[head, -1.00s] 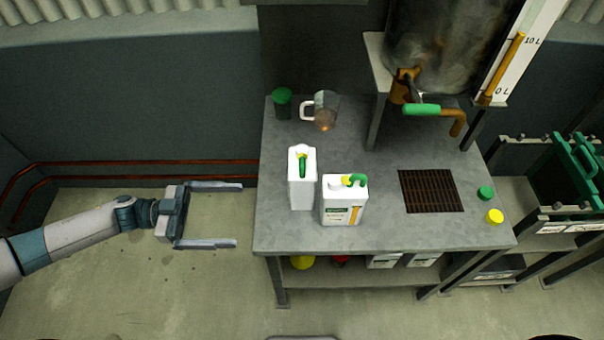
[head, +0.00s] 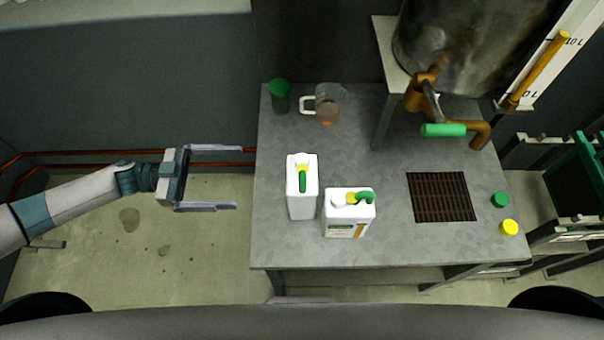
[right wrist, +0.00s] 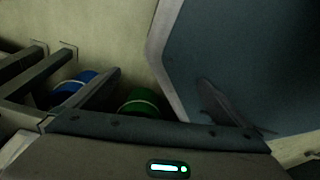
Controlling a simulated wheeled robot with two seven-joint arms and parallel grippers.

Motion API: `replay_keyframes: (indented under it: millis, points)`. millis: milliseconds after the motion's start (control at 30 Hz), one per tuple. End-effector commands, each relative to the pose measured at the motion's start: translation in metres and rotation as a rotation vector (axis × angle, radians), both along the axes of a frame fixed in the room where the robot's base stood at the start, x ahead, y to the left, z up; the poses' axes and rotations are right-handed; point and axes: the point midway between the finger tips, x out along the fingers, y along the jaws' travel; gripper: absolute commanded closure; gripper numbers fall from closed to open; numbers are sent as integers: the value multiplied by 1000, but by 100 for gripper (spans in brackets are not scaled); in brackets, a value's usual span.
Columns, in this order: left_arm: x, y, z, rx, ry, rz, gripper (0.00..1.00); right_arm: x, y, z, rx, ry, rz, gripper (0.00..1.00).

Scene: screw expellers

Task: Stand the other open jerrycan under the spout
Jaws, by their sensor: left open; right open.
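Two white jerrycans stand upright, close together, on the grey metal table. The left jerrycan (head: 302,190) is turned narrow side on, with a green handle and yellow on top. The right jerrycan (head: 347,215) shows its labelled face, with a pale neck, yellow and a green handle on top. The brown spout (head: 481,134) with a green lever hangs from the tank above the dark grate (head: 441,197). No jerrycan is on the grate. My left gripper (head: 239,177) is open and empty, left of the table and apart from the jerrycans.
A green cup (head: 279,96) and a clear jug (head: 326,104) stand at the table's back left. A green cap (head: 500,200) and a yellow cap (head: 509,228) lie right of the grate. The table front is clear. A green crate (head: 578,180) stands at right.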

Motion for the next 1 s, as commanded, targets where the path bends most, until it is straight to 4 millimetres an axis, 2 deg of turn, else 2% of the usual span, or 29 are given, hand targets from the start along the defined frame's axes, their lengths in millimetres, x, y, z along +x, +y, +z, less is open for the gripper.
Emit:
replay_keyframes:
  millis: [300,467,667,1000]
  points:
    - [0,0,0,0,0,0,0,-17,-1,-1,-1,20,-1,0]
    - [0,-6,1,-1,0,-2,0,-20,-1,0,-3,26,0,0]
    - [0,-31,2,-3,0,-2,0,-25,-5,2,-11,49,0,0]
    - [0,-92,1,-3,0,-3,0,-55,-20,1,-33,117,-7,0]
